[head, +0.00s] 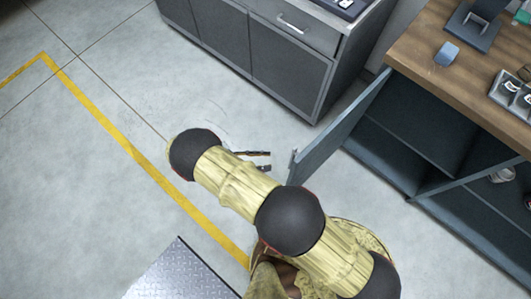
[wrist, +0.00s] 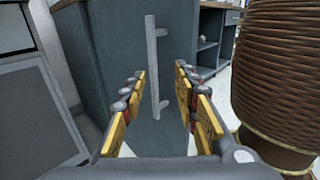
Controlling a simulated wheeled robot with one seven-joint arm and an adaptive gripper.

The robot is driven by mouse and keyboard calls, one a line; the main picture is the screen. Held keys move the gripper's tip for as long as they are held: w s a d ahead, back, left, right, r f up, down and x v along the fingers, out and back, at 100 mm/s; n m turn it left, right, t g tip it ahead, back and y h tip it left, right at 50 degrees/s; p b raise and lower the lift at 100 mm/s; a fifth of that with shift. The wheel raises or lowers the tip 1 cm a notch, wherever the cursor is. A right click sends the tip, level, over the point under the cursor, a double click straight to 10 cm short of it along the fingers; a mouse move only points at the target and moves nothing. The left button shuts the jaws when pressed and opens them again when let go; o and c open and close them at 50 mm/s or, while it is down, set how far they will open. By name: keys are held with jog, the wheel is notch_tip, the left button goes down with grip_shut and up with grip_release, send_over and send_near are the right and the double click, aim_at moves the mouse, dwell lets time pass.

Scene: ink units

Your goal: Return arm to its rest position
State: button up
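My arm reaches from the lower right toward the middle of the head view. My gripper (head: 258,160) shows there as two finger ends beside the forearm, left of the open cabinet door (head: 340,128). In the wrist view my gripper (wrist: 161,76) is open, its two yellow-padded fingers apart. The grey upright bar handle (wrist: 155,70) shows between the fingers, on the dark blue-grey door panel (wrist: 120,50). Nothing is clasped. In the head view a gap shows between the fingers and the door edge.
The desk cabinet (head: 408,130) stands open with shelves inside, under a wooden top (head: 425,60) holding a mouse (head: 447,54) and a tray (head: 512,92). A grey drawer cabinet (head: 290,72) stands at the back. The floor (head: 80,170) at left is clear, with a yellow line.

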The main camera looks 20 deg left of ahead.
dwell(0.4)
jog(key=w+d+r+m+g+y, duration=0.45)
jog(key=d+r+m, duration=0.2)
jog(key=r, duration=0.55)
jog(key=w+d+r+m+g+y, duration=0.5)
jog(key=d+r, duration=0.3)
jog(key=r, duration=0.4)
jog(key=s+d+r+m+t+y, duration=0.3)
jog(key=s+d+r+m, duration=0.1)
jog(key=d+r, duration=0.4)
jog(key=s+d+r+m+t+y, duration=0.4)
jog(key=d+r+m, duration=0.3)
jog(key=d, duration=0.3)
jog(key=shift+s+d+r, duration=0.35)
jog(key=shift+s+r, duration=0.25)
jog(key=shift+r, duration=0.1)
jog(key=shift+m+t, duration=0.25)
